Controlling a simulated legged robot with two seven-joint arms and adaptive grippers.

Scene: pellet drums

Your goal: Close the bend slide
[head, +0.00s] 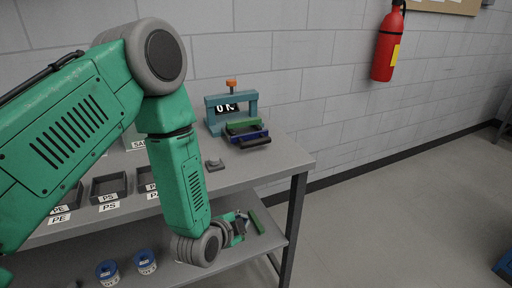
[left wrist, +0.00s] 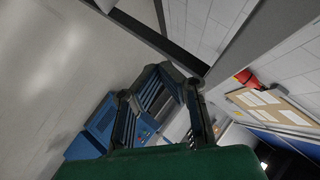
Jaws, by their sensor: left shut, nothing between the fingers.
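A teal frame device (head: 230,113) with an orange knob on top and a black-and-white marking stands at the back of the bench. A green bar (head: 243,124) and a blue part (head: 249,137) with a dark handle lie at its front; I take these for the bend slide, but cannot tell how far out it is. My left gripper (head: 241,222) is below and in front of the device, near the lower shelf. It is shut and empty, apart from the device. The left wrist view shows its dark fingers (left wrist: 168,78); the device is not recognisable there. My right gripper is not seen.
The bench edge (head: 285,168) lies between gripper and device. A small grey piece (head: 214,164) and black trays (head: 109,187) are on the bench. Blue-lidded jars (head: 146,262) stand on the lower shelf.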

